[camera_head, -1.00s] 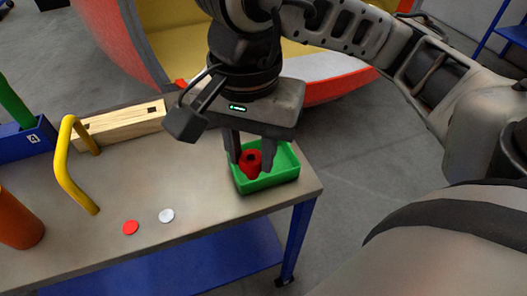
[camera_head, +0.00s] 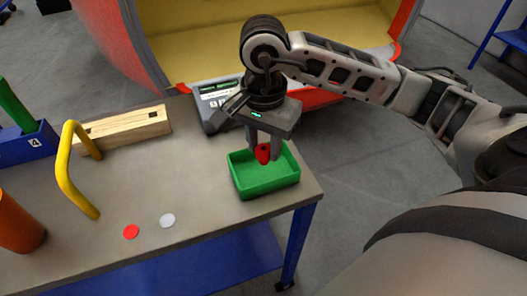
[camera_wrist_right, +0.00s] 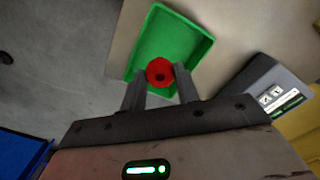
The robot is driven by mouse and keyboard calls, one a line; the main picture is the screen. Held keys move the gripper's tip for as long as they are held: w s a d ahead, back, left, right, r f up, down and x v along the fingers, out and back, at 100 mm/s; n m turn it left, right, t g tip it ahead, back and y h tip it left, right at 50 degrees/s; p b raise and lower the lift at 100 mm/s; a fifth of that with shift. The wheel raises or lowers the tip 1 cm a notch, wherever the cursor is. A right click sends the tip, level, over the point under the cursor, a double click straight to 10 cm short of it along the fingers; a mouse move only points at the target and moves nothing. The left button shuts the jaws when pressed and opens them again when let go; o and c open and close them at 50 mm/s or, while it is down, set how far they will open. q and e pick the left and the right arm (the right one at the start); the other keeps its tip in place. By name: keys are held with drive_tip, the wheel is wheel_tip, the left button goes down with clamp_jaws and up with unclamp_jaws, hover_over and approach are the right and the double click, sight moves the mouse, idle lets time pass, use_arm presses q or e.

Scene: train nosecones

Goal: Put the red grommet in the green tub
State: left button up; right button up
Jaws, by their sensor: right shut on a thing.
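The red grommet (camera_head: 263,153) is held between the fingertips of my right gripper (camera_head: 264,150). The green tub (camera_head: 266,188) stands on the table near its right corner. In the head view the grommet shows over the back part of the tub. In the right wrist view the grommet (camera_wrist_right: 159,72) sits between the two fingers, with the tub (camera_wrist_right: 187,27) beyond it. My right gripper is shut on the grommet. I cannot tell exactly how high it is above the tub floor. My left gripper is not in view.
A grey device with a display (camera_head: 217,100) stands behind the tub. A wooden block (camera_head: 125,128), yellow handle (camera_head: 72,170), orange cylinder (camera_head: 18,222) and blue box (camera_head: 28,143) are to the left. Red (camera_head: 131,232) and white (camera_head: 167,221) discs lie on the table (camera_head: 110,262).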

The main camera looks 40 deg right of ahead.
sight(263, 145)
drive_tip(key=shift+w+d+f, duration=0.1)
drive_tip(key=shift+w+f, duration=0.1)
drive_tip(key=shift+f, duration=0.1)
drive_tip(key=f, duration=0.1)
drive_tip(key=f+p, duration=0.1)
drive_tip(key=f, duration=0.1)
drive_tip(key=shift+w+d+f, duration=0.1)
drive_tip(key=shift+w+d, duration=0.05)
drive_tip(key=shift+w, duration=0.05)
drive_tip(key=shift+f, duration=0.25)
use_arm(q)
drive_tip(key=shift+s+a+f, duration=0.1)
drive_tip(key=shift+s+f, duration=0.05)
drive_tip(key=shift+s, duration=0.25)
use_arm(e)
drive_tip(key=shift+f, duration=0.25)
drive_tip(key=o, duration=0.9)
drive_tip(key=shift+r, duration=0.1)
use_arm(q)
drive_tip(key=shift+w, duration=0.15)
use_arm(e)
drive_tip(key=shift+o, duration=0.2)
